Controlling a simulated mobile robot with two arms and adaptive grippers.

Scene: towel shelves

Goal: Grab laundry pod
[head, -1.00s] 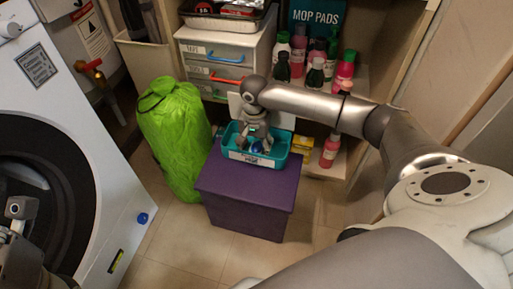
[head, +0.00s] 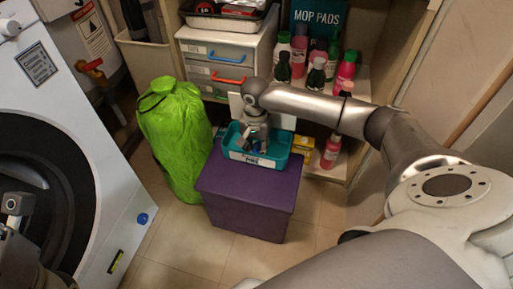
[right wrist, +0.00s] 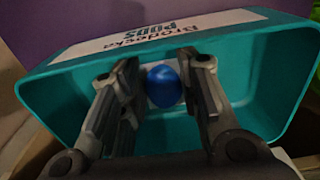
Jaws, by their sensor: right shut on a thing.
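The laundry pod (right wrist: 163,88) is a glossy blue ball with a white part behind it. It shows between the fingers in the right wrist view, inside a teal tray (head: 290,150) labelled for pods. My right gripper (head: 254,147) reaches down into the tray and is shut on the pod; its two fingers (right wrist: 165,85) stand on either side of it. In the head view the fingers mostly hide the pod. My left gripper (head: 14,215) is partly visible at the lower left by the washing machine; its fingers are not clear.
The tray stands on a purple box (head: 245,205). A green bag (head: 172,140) stands close at its left. Behind are drawers (head: 215,70) and shelves with several bottles (head: 345,72). A white washing machine (head: 115,195) fills the left. Floor is clear in front.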

